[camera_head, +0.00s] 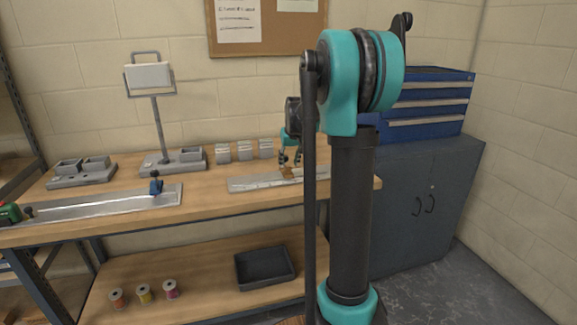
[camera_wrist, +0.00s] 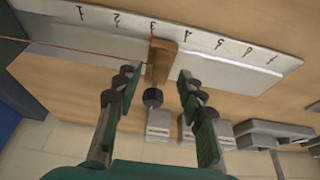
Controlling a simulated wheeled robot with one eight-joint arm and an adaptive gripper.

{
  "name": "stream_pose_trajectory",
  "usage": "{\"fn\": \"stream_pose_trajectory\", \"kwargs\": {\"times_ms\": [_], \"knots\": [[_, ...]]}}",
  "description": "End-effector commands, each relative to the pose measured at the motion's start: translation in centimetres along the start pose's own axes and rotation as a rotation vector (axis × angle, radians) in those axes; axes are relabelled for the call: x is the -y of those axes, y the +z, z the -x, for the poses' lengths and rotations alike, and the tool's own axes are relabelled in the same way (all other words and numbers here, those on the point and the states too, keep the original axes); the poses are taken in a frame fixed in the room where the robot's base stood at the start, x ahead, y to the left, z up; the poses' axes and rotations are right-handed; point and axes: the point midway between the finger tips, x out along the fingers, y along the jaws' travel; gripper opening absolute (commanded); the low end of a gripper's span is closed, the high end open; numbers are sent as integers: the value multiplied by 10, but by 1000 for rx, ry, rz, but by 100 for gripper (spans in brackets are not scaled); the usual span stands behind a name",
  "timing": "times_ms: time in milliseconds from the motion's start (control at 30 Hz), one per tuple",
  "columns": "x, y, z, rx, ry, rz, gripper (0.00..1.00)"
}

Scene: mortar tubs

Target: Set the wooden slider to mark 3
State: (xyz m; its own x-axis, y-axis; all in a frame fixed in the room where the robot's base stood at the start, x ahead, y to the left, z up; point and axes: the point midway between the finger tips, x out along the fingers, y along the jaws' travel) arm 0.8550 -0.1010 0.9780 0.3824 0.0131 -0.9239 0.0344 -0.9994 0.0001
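The wooden slider (camera_wrist: 162,58) is a brown block on a pale rail (camera_wrist: 230,67) with a numbered scale. In the wrist view its scale end lies by mark 3 (camera_wrist: 153,27), slightly toward mark 4 (camera_wrist: 191,41). A dark round knob (camera_wrist: 153,97) is at its near end. My gripper (camera_wrist: 156,78) is open, one finger on each side of the slider's near part, with gaps showing on both sides. In the head view my gripper (camera_head: 291,157) is over the rail (camera_head: 255,183), and the slider (camera_head: 287,172) is small and partly covered.
A thin red line runs along the rail to the slider. Grey blocks (camera_head: 245,149) stand behind the rail on the bench. A blue tool chest (camera_head: 425,105) is at right.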

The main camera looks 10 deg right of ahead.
Motion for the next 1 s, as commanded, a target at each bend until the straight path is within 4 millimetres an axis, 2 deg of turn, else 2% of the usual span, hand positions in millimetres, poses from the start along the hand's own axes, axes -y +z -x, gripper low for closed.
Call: {"fn": "stream_pose_trajectory", "kwargs": {"times_ms": [200,433,633,900,1000], "knots": [[0,0,47,0,0,0,40],[0,0,82,0,0,-1,40],[0,0,93,0,0,0,40],[0,0,93,0,0,0,40],[3,8,91,1,0,0,40]]}}
